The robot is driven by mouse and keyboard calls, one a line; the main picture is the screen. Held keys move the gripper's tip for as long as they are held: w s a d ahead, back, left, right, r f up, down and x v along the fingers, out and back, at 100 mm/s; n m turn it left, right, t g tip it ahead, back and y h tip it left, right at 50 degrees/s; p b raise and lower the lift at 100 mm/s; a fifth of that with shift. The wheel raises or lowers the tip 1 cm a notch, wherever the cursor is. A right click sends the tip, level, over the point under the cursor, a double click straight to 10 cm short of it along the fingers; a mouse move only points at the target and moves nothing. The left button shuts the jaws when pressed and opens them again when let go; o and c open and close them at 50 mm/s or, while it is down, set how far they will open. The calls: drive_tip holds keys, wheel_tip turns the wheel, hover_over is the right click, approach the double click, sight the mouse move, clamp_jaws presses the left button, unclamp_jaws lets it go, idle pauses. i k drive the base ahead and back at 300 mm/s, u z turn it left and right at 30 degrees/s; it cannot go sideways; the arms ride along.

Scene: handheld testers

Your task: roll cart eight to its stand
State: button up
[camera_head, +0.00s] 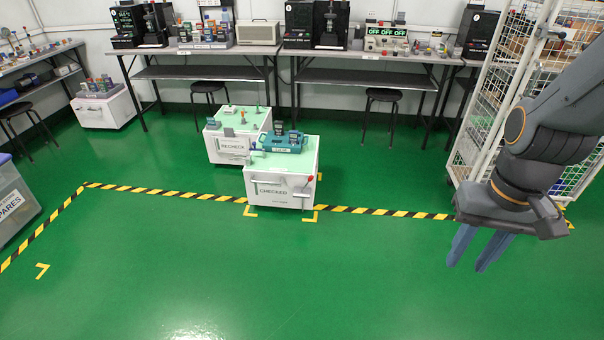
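A white cart labelled CHECKED (280,190) stands in the middle on the black-and-yellow floor tape, with a teal device (283,143) on its pale green top and a red-knobbed lever at its right side. A second white cart, labelled RECHECK (229,150), stands just behind it to the left with small items on top. No number eight is legible on either. Yellow corner marks (311,219) lie on the floor around the CHECKED cart. My gripper (467,264) hangs at the right, fingers pointing down and apart, empty, well clear of both carts.
A wire cage trolley (487,123) stands at the right, close to my arm. A SPARES bin (16,213) is at the left edge. Benches (390,55) with stools line the back wall. Another white cart (104,112) stands back left. The green front floor (260,275) is clear.

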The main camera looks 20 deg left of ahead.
sight(277, 179)
drive_tip(key=z, duration=0.2)
drive_tip(key=i, duration=0.6)
drive_tip(key=u, duration=0.55)
drive_tip(key=i, duration=0.7)
drive_tip(key=u, duration=0.6)
